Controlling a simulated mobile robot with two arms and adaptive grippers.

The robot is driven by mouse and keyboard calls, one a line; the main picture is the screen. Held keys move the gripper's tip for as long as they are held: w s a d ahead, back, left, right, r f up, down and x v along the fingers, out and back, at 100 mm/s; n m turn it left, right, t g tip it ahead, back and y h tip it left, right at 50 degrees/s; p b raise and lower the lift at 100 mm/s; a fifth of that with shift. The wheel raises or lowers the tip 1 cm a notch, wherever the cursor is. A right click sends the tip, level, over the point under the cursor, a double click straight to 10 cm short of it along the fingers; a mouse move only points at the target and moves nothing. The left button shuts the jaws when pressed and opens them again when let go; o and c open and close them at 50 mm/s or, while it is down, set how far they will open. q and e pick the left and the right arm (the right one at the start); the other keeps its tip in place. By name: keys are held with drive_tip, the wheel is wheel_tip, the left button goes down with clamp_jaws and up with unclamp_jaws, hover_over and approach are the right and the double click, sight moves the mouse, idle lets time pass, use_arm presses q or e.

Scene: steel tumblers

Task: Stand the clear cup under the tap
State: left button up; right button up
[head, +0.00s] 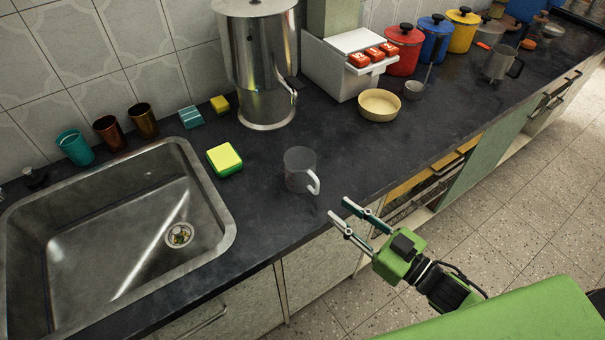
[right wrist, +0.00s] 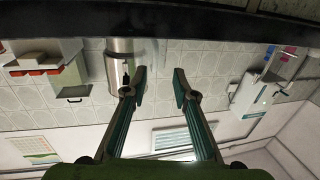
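The clear cup (head: 298,165), a see-through grey mug with a pale handle, stands upright on the dark counter right of the sink. Its handle points toward the counter's front edge. A tall steel urn (head: 258,60) stands behind it against the wall, with a small tap (head: 290,88) low on its right side. The counter below the tap is bare. My right gripper (head: 338,208) is open and empty, near the counter's front edge, just right of the cup and apart from it. The right wrist view shows its two spread fingers (right wrist: 160,72) with nothing between them. My left gripper is out of view.
A sink (head: 225,235) lies at left, with a yellow-green sponge (head: 224,158) beside it. Several coloured tumblers (head: 108,132) stand behind the sink. A cream bowl (head: 379,104) and a white box (head: 335,75) stand right of the urn. Counter between cup and urn is clear.

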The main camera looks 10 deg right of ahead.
sight(317, 194)
drive_tip(key=x, duration=0.4)
drive_tip(key=w, duration=0.1)
drive_tip(key=w+a+p, duration=0.1)
drive_tip(key=w, duration=0.2)
drive_tip(key=shift+a+r, duration=0.2)
drive_tip(key=shift+r, duration=0.1)
drive_tip(key=shift+w+a+f, duration=0.1)
drive_tip(key=shift+w+a, duration=0.25)
drive_tip(key=shift+w, duration=0.15)
clamp_jaws()
